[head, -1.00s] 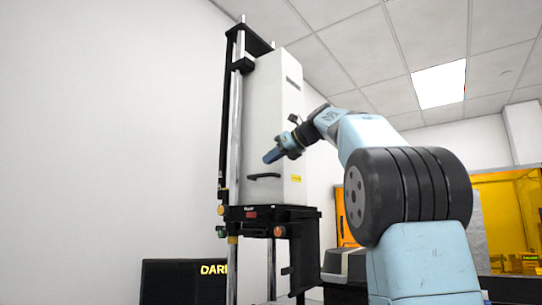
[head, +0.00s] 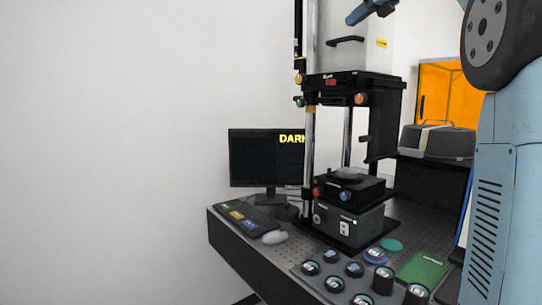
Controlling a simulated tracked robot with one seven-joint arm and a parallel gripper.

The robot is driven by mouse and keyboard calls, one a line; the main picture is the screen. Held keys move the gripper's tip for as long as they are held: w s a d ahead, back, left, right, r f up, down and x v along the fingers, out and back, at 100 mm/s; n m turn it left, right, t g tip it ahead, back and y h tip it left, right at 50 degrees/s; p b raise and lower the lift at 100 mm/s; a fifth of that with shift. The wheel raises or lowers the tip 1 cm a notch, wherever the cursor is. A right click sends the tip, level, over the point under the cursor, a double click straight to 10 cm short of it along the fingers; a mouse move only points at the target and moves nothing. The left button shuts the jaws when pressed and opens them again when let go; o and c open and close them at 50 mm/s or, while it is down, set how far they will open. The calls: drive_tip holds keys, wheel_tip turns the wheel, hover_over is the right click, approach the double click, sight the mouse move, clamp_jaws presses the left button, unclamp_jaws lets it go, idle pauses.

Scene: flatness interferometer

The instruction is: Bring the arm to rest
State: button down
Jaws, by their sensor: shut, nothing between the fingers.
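My gripper (head: 355,16) shows at the top edge, blue, with its tip pointing down and left. It is shut and empty, in front of the white housing (head: 392,50) of the interferometer and a little above its black handle. The top of the gripper and part of my arm are cut off by the frame. My light blue arm and its dark joint fill the right edge.
A monitor (head: 255,160) stands behind. The left side is bare wall.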

drive_tip(key=s+a+f+n+g+h, duration=0.1)
drive_tip(key=s+f+n+h, duration=0.1)
drive_tip(key=s+f+n, duration=0.7)
drive_tip(key=s+a+f+n+g+h, duration=0.1)
drive_tip(key=s+f+n, duration=0.8)
drive_tip(key=f, duration=1.3)
drive_tip(key=s+f+n+g+h, duration=0.3)
drive_tip(key=s+f+n, duration=0.6)
drive_tip(key=s+f, duration=0.7)
drive_tip(key=shift+s+a+f+n+h, duration=0.3)
drive_tip(key=shift+s+a+n+h, duration=0.1)
drive_tip(key=shift+h, duration=0.3)
drive_tip(key=shift+a, duration=0.1)
